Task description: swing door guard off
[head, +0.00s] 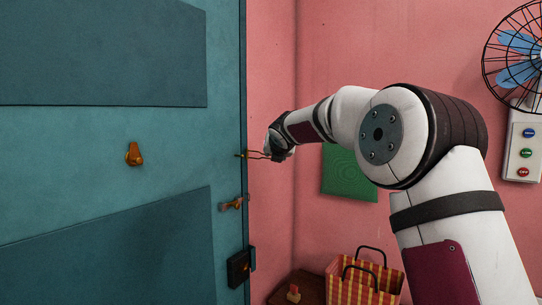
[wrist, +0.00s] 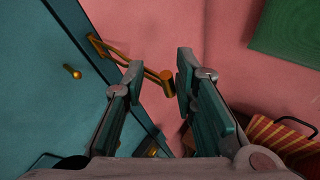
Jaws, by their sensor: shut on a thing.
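The door guard (wrist: 135,61) is a brass bar with a thick round end. In the wrist view it reaches from a brass mount near the teal door's edge out between my fingers. My gripper (wrist: 157,82) is shut on the guard near its thick end, though the picture shows some room around it. In the head view my gripper (head: 262,153) is at the door's right edge, and only a small brass part of the guard shows there. The teal door (head: 100,140) fills the left. A small brass ball knob (wrist: 72,71) is on it in the wrist view.
A striped bag (head: 365,280) stands low at the right, beside a brown wooden box (head: 297,288). A fan (head: 520,50) is at the upper right.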

